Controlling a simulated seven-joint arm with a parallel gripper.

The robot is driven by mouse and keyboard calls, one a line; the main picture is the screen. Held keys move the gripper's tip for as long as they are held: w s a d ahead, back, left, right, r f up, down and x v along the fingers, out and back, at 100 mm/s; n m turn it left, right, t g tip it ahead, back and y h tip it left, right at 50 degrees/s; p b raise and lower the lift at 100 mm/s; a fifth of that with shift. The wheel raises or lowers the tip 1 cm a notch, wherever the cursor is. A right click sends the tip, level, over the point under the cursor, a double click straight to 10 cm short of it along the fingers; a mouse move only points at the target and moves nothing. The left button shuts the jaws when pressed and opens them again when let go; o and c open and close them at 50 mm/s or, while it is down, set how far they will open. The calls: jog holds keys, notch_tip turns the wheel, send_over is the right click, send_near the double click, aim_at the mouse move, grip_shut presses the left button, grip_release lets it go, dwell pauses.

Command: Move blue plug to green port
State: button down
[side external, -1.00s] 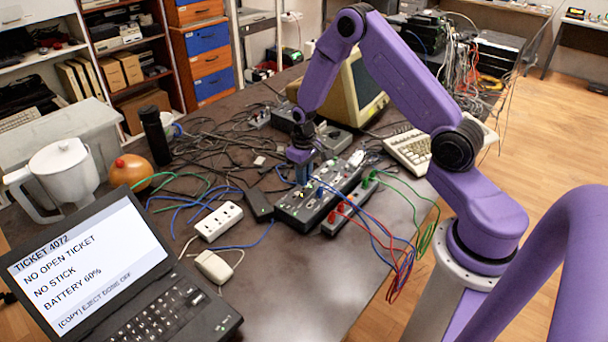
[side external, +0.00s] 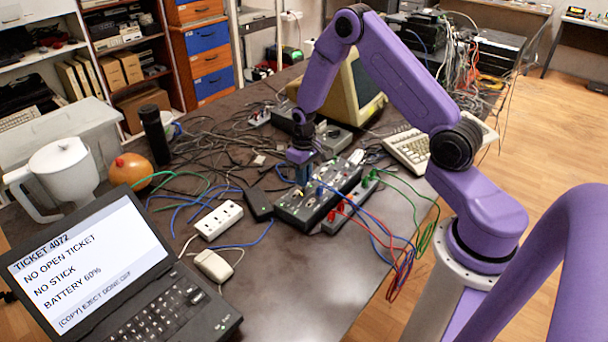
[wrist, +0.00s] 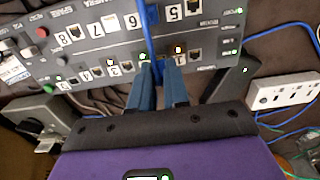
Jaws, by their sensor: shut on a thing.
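My gripper (side external: 303,178) is over the dark switch box (side external: 293,208), with its blue fingertips down at the port face. A blue cable (wrist: 149,25) runs up from between the fingertips. I cannot make out which port is the green one.
A narrow strip with red plugs (side external: 340,209) and green plugs (side external: 370,179) lies right of the switch box, trailing cables over the table edge. A white power strip (side external: 219,220) and tangled cables lie left.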

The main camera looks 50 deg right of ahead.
jog(key=shift+f, duration=0.6)
dwell(0.9)
jog(key=c, duration=1)
grip_release()
jog(key=shift+c, duration=0.2)
notch_tip(320, 180, up, 17)
jog(key=s+a+r+n, duration=0.5)
jog(key=s+a+n, duration=0.1)
jog(key=s+a, duration=0.65)
jog(key=s+a+r+n, duration=0.1)
jog(key=s+n, duration=0.5)
jog(key=s, duration=1.3)
jog(key=shift+a+r+n, duration=0.3)
jog(key=shift+a+r, duration=0.05)
jog(key=shift+a, duration=0.15)
